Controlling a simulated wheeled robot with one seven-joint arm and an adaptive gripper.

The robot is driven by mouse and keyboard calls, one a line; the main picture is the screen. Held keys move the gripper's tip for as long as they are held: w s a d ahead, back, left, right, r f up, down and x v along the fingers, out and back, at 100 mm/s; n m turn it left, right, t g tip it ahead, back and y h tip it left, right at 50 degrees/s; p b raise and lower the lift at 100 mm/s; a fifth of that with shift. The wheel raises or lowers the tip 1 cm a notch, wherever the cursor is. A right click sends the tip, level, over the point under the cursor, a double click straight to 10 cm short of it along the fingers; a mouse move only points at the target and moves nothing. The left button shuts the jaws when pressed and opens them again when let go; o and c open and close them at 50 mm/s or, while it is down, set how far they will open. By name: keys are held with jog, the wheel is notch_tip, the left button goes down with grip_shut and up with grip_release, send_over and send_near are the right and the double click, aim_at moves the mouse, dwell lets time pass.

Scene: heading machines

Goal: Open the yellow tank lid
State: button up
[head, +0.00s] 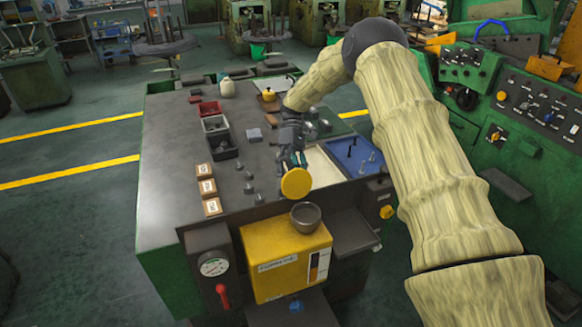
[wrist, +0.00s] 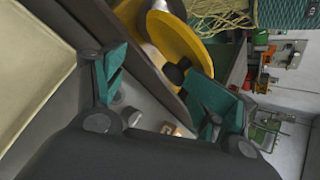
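The yellow tank (head: 286,262) is at the front of the green machine in the head view, with a label on its front. A round grey cup-like neck (head: 305,218) stands on its top. The round yellow lid (head: 295,183) is tilted up, its face toward the head camera, just behind and above the neck. In the wrist view the lid (wrist: 172,38) shows its dark knob (wrist: 177,72) close to one teal fingertip; contact is unclear. My gripper (wrist: 155,80) is open, its two fingers well apart. In the head view my gripper (head: 291,160) is directly behind the lid.
The machine top (head: 165,160) carries small red, white and black bins, labelled boxes (head: 207,187) and several bolts. A blue tray (head: 357,155) lies to the right. A gauge (head: 213,264) and red lever (head: 222,295) are left of the tank. A control console (head: 520,110) stands at right.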

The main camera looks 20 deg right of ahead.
jog(key=shift+s+d+r, duration=0.1)
jog(key=shift+d, duration=0.05)
jog(key=shift+c, duration=0.6)
jog(key=v, duration=1.2)
jog(key=shift+r, duration=0.15)
